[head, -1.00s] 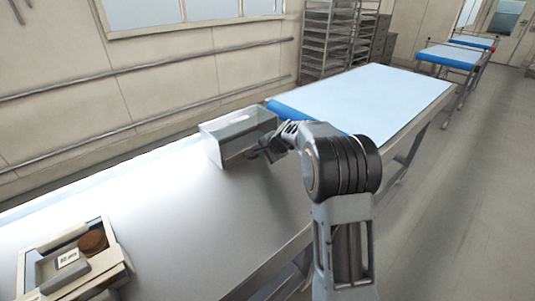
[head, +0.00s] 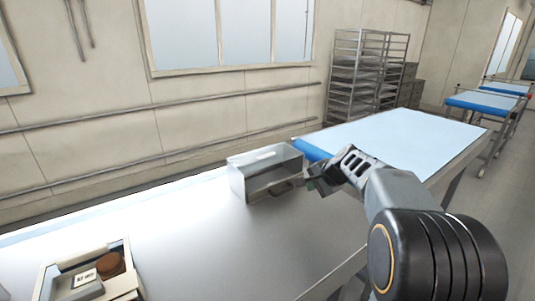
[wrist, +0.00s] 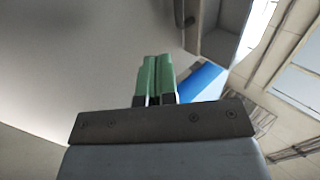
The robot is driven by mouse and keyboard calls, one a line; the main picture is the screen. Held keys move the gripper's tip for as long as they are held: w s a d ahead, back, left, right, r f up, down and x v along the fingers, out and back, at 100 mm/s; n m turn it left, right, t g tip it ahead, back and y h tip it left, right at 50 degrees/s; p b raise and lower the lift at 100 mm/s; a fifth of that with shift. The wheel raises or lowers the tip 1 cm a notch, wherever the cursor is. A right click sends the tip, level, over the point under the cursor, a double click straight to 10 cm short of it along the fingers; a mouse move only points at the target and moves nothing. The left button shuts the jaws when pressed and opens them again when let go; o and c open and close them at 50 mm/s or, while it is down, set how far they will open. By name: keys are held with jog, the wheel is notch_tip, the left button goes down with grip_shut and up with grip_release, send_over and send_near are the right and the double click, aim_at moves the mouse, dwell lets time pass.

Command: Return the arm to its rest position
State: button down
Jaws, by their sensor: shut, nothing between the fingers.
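My gripper (head: 314,186) is at the end of my arm, just right of a grey open-sided bin in the head view, above the metal table. In the wrist view its two green fingers (wrist: 154,77) are together with nothing between them. My arm reaches in from the lower right of the head view, with its dark ringed joint close to the camera.
The grey metal bin (head: 235,180) stands on the steel table (head: 200,230). A tray (head: 48,278) with a round brown item (head: 110,263) and a small label sits at the lower left. A blue-edged belt table (head: 400,140) and a rack (head: 357,80) are behind.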

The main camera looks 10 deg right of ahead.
jog(key=s+f+n, duration=0.1)
jog(key=f, duration=0.1)
jog(key=s+f+n+g, duration=0.1)
jog(key=s, duration=0.1)
jog(key=shift+f+g+h, duration=0.3)
jog(key=shift+f, duration=0.05)
jog(key=s, duration=0.1)
jog(key=s+f+n, duration=0.1)
jog(key=s+n+g, duration=0.1)
jog(key=s, duration=0.1)
jog(key=shift+s+a+f, duration=0.1)
jog(key=shift+a+f, duration=0.25)
jog(key=shift+a, duration=0.05)
jog(key=s+a+n+h, duration=0.1)
jog(key=s+a+n, duration=0.2)
jog(key=s, duration=0.6)
jog(key=s+a+f+n+g+h, duration=0.1)
jog(key=s+a+n+h, duration=0.1)
jog(key=s+n, duration=0.3)
jog(key=shift+s+a+n, duration=0.3)
jog(key=shift+s+a, duration=0.3)
jog(key=shift+s, duration=1.7)
jog(key=shift+f, duration=0.1)
